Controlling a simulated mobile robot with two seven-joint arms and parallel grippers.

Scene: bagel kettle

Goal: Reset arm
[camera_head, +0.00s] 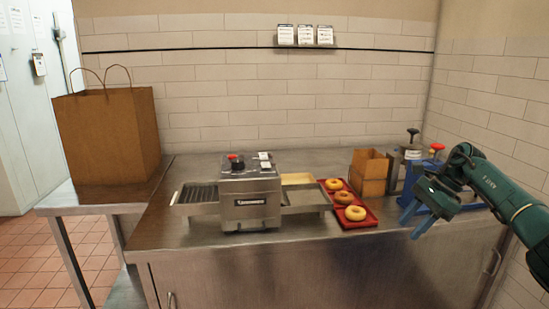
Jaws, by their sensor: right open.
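My right arm comes in from the right side of the head view. Its gripper (415,221) has blue fingers, spread apart and empty, pointing down and left over the right part of the steel counter (300,243). It is apart from the bagels to its left. My left gripper is not in view. Ring-shaped bagels lie on red trays: one at the back (333,184), one in the middle (343,197) and one at the front (355,213).
A steel machine (250,200) with knobs on top stands mid-counter. A brown box (369,175) stands behind the trays, with metal dispensers (405,160) beside it. A large paper bag (108,137) stands at left. The counter's front strip is clear.

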